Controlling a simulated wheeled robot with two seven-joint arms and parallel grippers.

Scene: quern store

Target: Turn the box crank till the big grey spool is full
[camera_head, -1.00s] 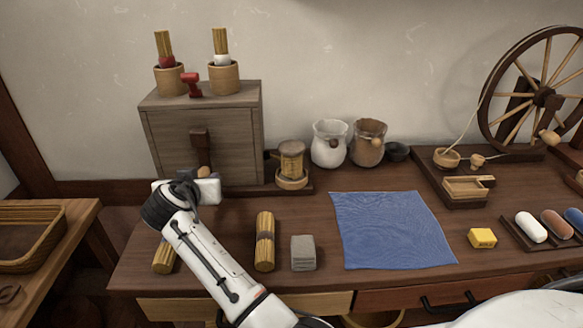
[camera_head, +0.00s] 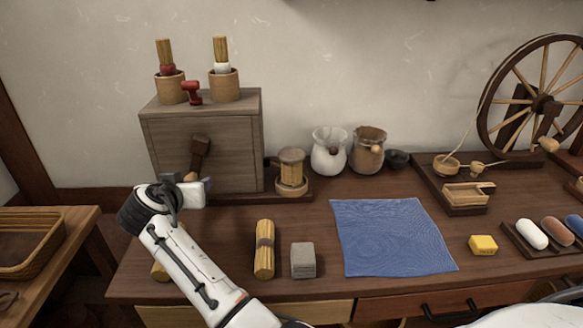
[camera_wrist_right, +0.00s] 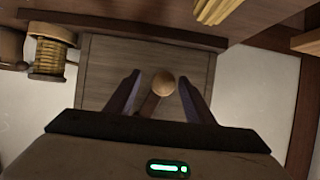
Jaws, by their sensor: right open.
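The grey wooden box (camera_head: 228,140) stands at the back left of the table. Its crank (camera_head: 199,150) is on the front face and slants down to the left. My right gripper (camera_head: 205,186) is low in front of the box; in the right wrist view its open fingers (camera_wrist_right: 160,95) stand either side of the crank's round wooden knob (camera_wrist_right: 163,83), with gaps visible. A spool (camera_head: 291,172) wound with tan strands stands right of the box, and shows at upper left in the wrist view (camera_wrist_right: 50,55). My left gripper is not in view.
Two brush pots (camera_head: 223,84) and a red piece (camera_head: 191,92) are on the box. A straw bundle (camera_head: 264,250), grey block (camera_head: 303,260) and blue cloth (camera_head: 392,238) lie in front. Jars (camera_head: 329,154) and a spinning wheel (camera_head: 540,103) are to the right.

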